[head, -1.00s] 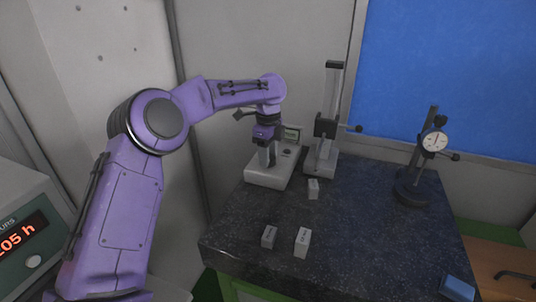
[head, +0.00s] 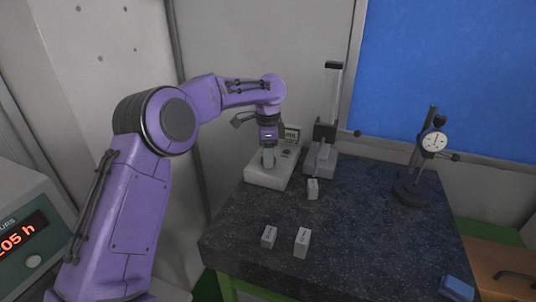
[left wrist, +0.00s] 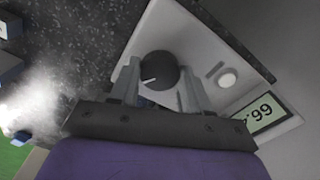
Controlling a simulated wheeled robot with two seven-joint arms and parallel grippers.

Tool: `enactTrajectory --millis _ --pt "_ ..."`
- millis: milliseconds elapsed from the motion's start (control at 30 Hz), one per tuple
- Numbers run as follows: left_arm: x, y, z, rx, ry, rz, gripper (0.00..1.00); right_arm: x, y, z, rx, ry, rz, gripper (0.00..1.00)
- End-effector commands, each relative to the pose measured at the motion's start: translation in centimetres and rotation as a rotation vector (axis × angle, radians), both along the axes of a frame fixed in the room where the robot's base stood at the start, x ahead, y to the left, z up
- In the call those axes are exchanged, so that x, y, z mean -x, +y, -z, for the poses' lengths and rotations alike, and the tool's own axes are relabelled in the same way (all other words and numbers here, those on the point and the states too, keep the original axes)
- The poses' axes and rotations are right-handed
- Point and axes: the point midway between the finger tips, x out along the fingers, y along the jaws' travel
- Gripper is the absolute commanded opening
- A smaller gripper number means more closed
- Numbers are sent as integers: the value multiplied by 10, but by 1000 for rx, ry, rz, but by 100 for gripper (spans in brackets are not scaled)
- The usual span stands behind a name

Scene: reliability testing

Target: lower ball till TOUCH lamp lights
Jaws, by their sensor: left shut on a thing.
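My left gripper (head: 268,163) points down over the pale grey instrument (head: 257,178) at the back left of the dark slab. In the left wrist view its two fingers stand either side of a dark round knob (left wrist: 159,70) with a white mark, and they are shut on it. A small round pale lamp or button (left wrist: 228,80) sits beside the knob; I cannot tell whether it is lit. A display (head: 292,134) with digits stands at the instrument's back. A column stand (head: 333,90) with a dark carriage (head: 325,131) stands to the right. I cannot make out the ball.
Grey blocks stand on the dark slab (head: 345,240): one (head: 312,188) before the stand, two (head: 268,237) (head: 302,242) near the front. A dial gauge (head: 433,141) on its stand is at the right. A blue block (head: 457,288) lies front right. The slab's middle is clear.

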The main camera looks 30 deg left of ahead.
Motion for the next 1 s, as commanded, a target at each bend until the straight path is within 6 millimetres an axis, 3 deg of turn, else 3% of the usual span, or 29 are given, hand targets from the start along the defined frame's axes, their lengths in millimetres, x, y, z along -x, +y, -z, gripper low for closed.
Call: enactTrajectory --millis 1000 --pt "3 -3 6 -2 14 -945 16 0 0 1 0 0 0 62"
